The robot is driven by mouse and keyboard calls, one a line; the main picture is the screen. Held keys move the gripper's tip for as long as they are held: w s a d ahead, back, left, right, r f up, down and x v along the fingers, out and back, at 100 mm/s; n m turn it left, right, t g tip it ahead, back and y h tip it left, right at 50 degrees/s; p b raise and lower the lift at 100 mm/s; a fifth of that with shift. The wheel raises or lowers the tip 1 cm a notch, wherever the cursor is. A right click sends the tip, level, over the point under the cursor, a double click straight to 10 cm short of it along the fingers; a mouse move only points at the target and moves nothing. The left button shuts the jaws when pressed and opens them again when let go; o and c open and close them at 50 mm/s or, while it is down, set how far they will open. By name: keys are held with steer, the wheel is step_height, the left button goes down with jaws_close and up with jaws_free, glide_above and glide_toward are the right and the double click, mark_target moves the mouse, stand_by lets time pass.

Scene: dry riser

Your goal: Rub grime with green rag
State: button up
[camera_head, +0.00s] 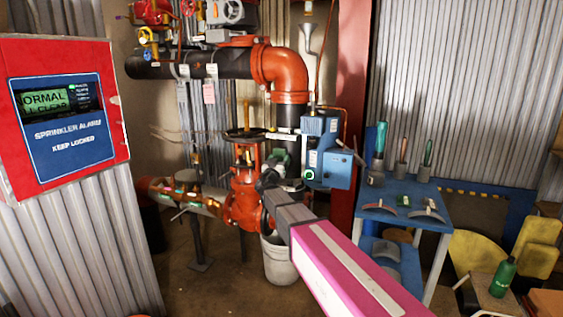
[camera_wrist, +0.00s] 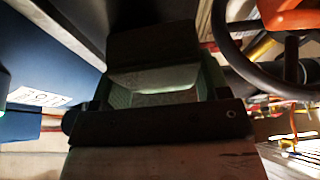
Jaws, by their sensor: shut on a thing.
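My gripper (camera_head: 277,165) is at the end of my pink and grey arm, near the middle of the head view. It is shut on the green rag (camera_wrist: 122,95), which shows between the dark jaws in the wrist view. In the head view only a small green part of the rag (camera_head: 281,155) shows beyond the gripper. The gripper is in front of the black vertical pipe, between the red valve (camera_head: 243,190) and the blue box (camera_head: 330,160). I cannot make out the grime, nor whether the rag touches a surface.
The valve's dark handwheel (camera_head: 246,134) is close at left; it is at upper right in the wrist view (camera_wrist: 228,50). A white bucket (camera_head: 279,262) stands below. A blue bench (camera_head: 400,190) with tools is at right. A red alarm panel (camera_head: 65,115) is at left.

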steer(key=shift+s+a, duration=0.35)
steer(key=shift+s, duration=0.6)
steer(key=shift+s+a, duration=0.3)
steer(key=shift+s, duration=0.6)
steer(key=shift+s+a, duration=0.35)
steer(key=shift+s, duration=0.6)
steer(key=shift+s, duration=0.1)
steer(key=shift+s+a, duration=0.25)
steer(key=shift+s, duration=0.4)
steer(key=shift+s+a, duration=0.25)
steer(key=shift+s, duration=0.4)
